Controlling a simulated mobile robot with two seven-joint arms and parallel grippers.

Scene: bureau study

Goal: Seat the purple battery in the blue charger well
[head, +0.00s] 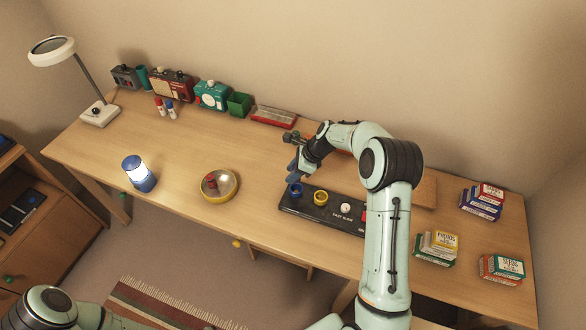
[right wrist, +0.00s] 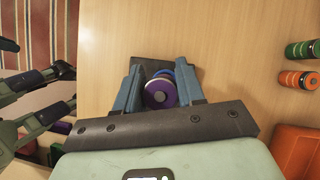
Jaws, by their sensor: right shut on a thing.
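The dark charger (head: 333,208) lies on the desk with a blue well (head: 295,190) at its left end and a yellow well (head: 320,197) beside it. My right gripper (head: 297,167) is over the blue-well end. In the right wrist view it is shut on the purple battery (right wrist: 158,93), whose round purple end with a pale centre shows between the fingers. Part of a blue ring (right wrist: 167,73) shows just behind the battery. The battery's lower end is hidden, so I cannot tell whether it is in the well. My left gripper is not in the head view.
Stacked boxes (head: 436,248) are at the right. Desk between bowl and charger is clear.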

